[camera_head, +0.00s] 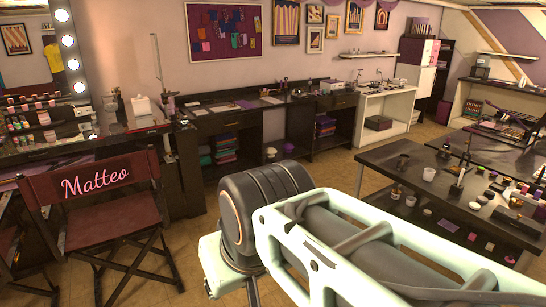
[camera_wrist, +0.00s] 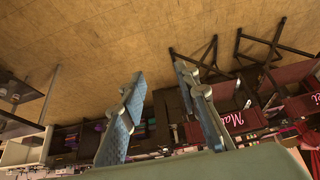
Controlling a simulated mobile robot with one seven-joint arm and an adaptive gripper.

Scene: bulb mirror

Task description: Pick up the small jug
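I cannot make out the small jug for certain in either view. A small white cup-like vessel (camera_head: 429,174) stands on the dark table at the right in the head view; it is too small to tell if it has a handle or spout. My gripper (camera_wrist: 159,75) shows in the wrist view with its two blue fingers apart and nothing between them. It is in the air, far from the tables. In the head view my arm fills the lower middle and my gripper's fingers cannot be made out.
A dark table (camera_head: 393,179) at the right holds many small items. A red "Matteo" chair (camera_head: 97,196) stands at left before a lit mirror. A dark desk (camera_head: 222,122) and a white desk (camera_head: 392,109) line the back wall. Floor (camera_head: 330,172) between is clear.

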